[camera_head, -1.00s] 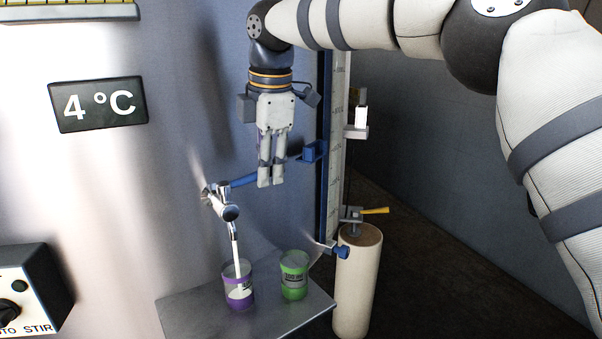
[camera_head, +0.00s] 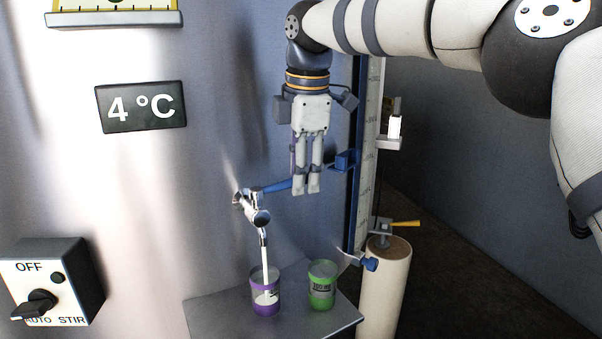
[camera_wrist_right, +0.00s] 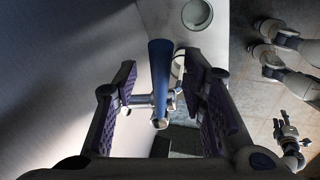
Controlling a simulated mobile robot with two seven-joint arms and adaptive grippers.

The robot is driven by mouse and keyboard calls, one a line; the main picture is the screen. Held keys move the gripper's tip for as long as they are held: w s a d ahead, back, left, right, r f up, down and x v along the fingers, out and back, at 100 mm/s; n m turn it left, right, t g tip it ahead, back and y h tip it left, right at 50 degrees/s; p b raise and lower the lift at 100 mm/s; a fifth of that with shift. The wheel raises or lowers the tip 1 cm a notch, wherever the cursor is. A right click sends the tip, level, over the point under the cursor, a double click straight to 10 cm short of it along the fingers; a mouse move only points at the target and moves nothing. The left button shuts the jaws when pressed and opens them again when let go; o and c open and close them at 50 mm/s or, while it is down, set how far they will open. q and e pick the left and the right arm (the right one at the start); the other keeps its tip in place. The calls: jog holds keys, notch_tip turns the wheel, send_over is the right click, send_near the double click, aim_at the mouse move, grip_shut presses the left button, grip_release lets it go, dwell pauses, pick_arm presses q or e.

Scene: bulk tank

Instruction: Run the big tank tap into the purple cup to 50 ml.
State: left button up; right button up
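The big tank tap (camera_head: 258,212) is chrome with a blue lever (camera_head: 278,187) pointing right. A white stream (camera_head: 264,251) runs from its spout into the purple cup (camera_head: 268,308). White liquid shows inside the cup; I cannot read its level against the marks. The cup stands upright under the spout. My right gripper (camera_head: 307,188) points down at the lever's outer end. In the right wrist view the lever (camera_wrist_right: 160,75) lies between its spread fingers, with a clear gap on the left. At that view's lower right, a small gripper-like part (camera_wrist_right: 287,130) seems to be my left gripper.
A green cup (camera_head: 322,287) stands right of the purple one on the metal shelf (camera_head: 225,315). A stir switch box (camera_head: 55,280) is at the left.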

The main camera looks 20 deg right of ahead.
notch_tip(320, 180, up, 7)
jog(key=s, duration=0.1)
jog(key=shift+s, duration=0.15)
jog(key=shift+f, duration=0.15)
dwell(7.3)
